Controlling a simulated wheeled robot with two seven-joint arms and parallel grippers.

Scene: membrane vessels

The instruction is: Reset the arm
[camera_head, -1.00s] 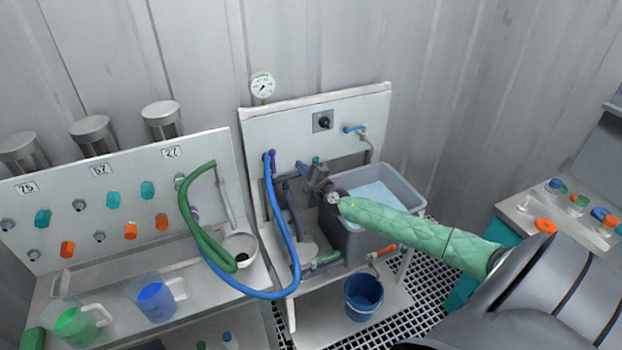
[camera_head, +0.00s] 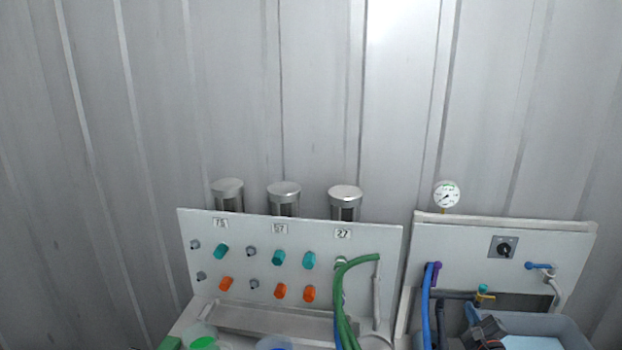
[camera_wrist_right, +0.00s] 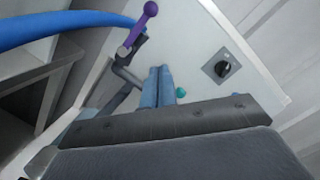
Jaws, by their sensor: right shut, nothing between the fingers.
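My right gripper (camera_head: 471,311) shows at the lower right of the head view, in front of the right-hand panel and near the grey tub. Its two blue fingers (camera_wrist_right: 158,88) lie side by side in the right wrist view, shut and empty. Most of my right arm is below the head view's edge. My left gripper is in no view.
The right panel (camera_head: 468,235) carries a black knob (camera_head: 504,248), a gauge (camera_head: 446,195) and a blue hose (camera_head: 427,300). A purple-handled valve (camera_wrist_right: 139,26) is near the fingers. The left panel (camera_head: 193,224) has coloured knobs and a green hose (camera_head: 343,300).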

